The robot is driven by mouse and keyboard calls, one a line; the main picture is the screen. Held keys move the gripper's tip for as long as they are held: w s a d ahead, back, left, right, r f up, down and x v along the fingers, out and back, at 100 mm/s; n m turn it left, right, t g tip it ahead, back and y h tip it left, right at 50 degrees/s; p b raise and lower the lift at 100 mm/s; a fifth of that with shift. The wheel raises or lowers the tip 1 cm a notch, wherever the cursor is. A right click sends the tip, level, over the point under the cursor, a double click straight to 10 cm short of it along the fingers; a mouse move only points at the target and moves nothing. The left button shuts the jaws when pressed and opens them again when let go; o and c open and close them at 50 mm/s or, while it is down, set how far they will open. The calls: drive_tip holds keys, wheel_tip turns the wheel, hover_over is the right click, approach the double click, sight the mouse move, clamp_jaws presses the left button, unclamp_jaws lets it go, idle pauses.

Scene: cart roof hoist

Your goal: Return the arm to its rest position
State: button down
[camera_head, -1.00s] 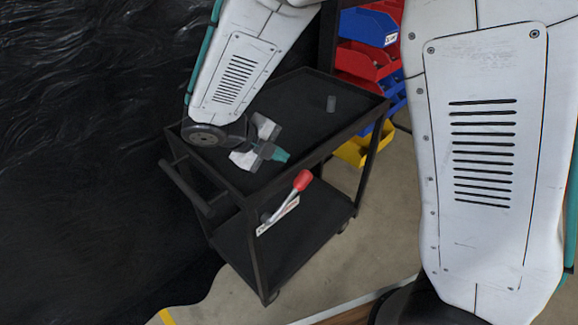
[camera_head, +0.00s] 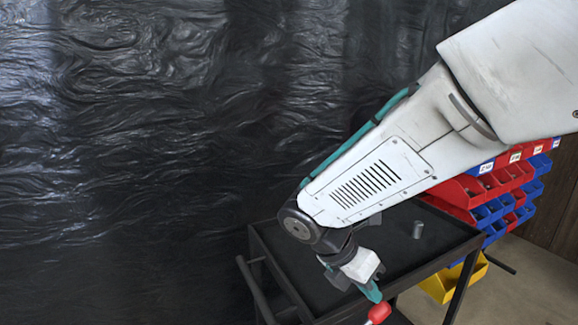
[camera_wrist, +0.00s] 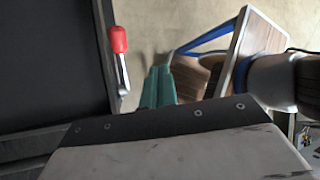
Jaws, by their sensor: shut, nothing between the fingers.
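My gripper (camera_head: 372,292) is at the lower middle of the head view, at the end of my white arm, over the near edge of the black cart (camera_head: 262,305). Its teal fingers are together with nothing between them. They also show in the wrist view (camera_wrist: 158,88), pointing past the cart's edge over the floor. A red-knobbed lever (camera_head: 379,312) is on the cart's side, close to the fingertips in the head view. In the wrist view the red knob (camera_wrist: 118,40) is left of the fingers, with a visible gap.
A small grey cylinder (camera_head: 418,230) stands on the cart's top. Red and blue bins (camera_head: 490,205) and a yellow bin (camera_head: 440,285) are behind the cart at the right. Dark crinkled sheeting (camera_head: 120,130) fills the left. The wrist view shows a wood-edged surface (camera_wrist: 262,45) at the right.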

drive_tip(key=s+d+r+m+t+y, duration=0.1)
drive_tip(key=s+d+r+m+y, duration=0.2)
drive_tip(key=s+m, duration=0.5)
drive_tip(key=s+d+r+m+y, duration=0.4)
drive_tip(key=s+d+r+m, duration=0.2)
drive_tip(key=m, duration=1.1)
drive_tip(key=shift+s+d+r+t, duration=0.25)
drive_tip(key=shift+s+d+t, duration=0.15)
drive_tip(key=shift+s+d, duration=0.8)
